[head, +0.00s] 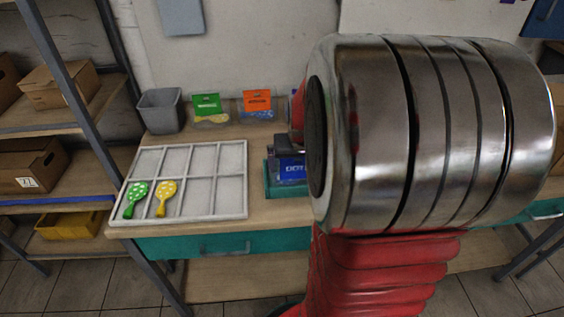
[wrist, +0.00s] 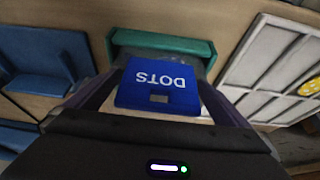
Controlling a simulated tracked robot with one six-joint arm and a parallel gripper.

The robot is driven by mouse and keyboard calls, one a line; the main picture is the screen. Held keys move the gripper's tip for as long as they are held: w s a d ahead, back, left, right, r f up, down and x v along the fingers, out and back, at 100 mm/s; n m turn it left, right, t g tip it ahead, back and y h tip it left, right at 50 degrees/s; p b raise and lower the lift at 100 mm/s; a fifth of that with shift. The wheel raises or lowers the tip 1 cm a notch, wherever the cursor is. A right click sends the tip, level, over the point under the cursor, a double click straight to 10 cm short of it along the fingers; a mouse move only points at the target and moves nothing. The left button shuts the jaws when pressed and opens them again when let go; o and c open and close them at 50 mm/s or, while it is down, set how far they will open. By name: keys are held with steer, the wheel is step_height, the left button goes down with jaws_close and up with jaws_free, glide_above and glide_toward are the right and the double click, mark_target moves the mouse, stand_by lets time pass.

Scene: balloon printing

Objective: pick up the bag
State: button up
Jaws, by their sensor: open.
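A bag with a blue header (wrist: 158,86) lettered "DOTS" lies between the fingers of my gripper (wrist: 155,100) in the wrist view. The gripper is open, with one finger on each side of the bag; whether either touches it I cannot tell. In the head view the blue header (head: 291,170) shows at a teal stand (head: 270,185) on the table, just left of my arm. My arm hides part of that area. The lower part of the bag is mostly hidden.
A white divided tray (head: 215,195) with a green and a yellow dotted balloon is left of the stand. Bags with green (head: 206,104) and orange (head: 257,100) headers and a grey bin (head: 160,110) stand behind. Shelves with boxes are at far left.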

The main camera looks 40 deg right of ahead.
steer(key=shift+w+d+f, duration=0.1)
steer(key=shift+f, duration=0.3)
steer(key=c, duration=1.1)
